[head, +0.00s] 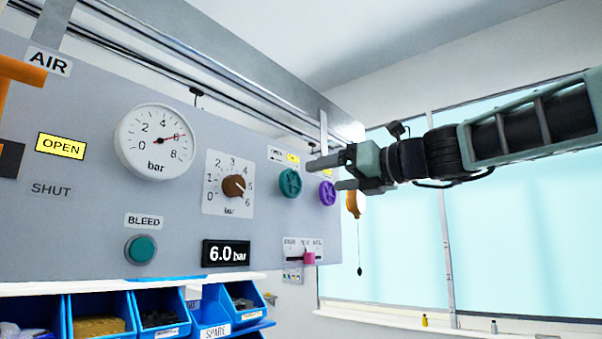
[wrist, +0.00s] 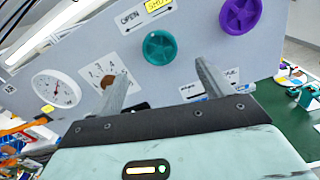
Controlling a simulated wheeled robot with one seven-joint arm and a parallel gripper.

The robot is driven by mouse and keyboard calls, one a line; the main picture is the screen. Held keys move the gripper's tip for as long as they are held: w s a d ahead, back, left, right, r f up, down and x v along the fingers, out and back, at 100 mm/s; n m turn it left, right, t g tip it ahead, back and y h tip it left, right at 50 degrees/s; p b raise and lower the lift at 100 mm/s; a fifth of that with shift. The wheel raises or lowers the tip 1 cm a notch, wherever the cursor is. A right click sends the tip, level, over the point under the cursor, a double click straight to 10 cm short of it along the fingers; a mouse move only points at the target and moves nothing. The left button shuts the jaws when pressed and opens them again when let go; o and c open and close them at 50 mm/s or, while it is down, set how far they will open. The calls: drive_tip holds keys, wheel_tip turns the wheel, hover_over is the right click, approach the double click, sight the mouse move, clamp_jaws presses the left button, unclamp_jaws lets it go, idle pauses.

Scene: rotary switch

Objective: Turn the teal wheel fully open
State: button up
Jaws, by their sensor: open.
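The teal wheel (head: 290,183) is a small round handwheel on the grey panel, left of a purple wheel (head: 327,193). In the wrist view the teal wheel (wrist: 160,47) shows beyond my fingers, roughly between them and a little above their tips, and the purple wheel (wrist: 240,15) is up to its right. An OPEN/SHUT label (wrist: 145,15) sits above the teal wheel, with SHUT on yellow. My gripper (head: 328,173) is open and empty. Its fingers point at the panel; in the wrist view the gripper (wrist: 165,85) is apart from the wheel.
The panel (head: 185,225) also carries a pressure gauge (head: 153,141), a brown rotary knob (head: 234,186), a teal BLEED button (head: 140,249), a 6.0 bar display (head: 226,253) and a pink slider (head: 309,258). Blue bins (head: 160,315) stand below. An orange item (head: 352,203) hangs behind my gripper.

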sight(293, 183)
drive_tip(key=p+x, duration=0.3)
drive_tip(key=x, duration=0.5)
drive_tip(key=c, duration=1)
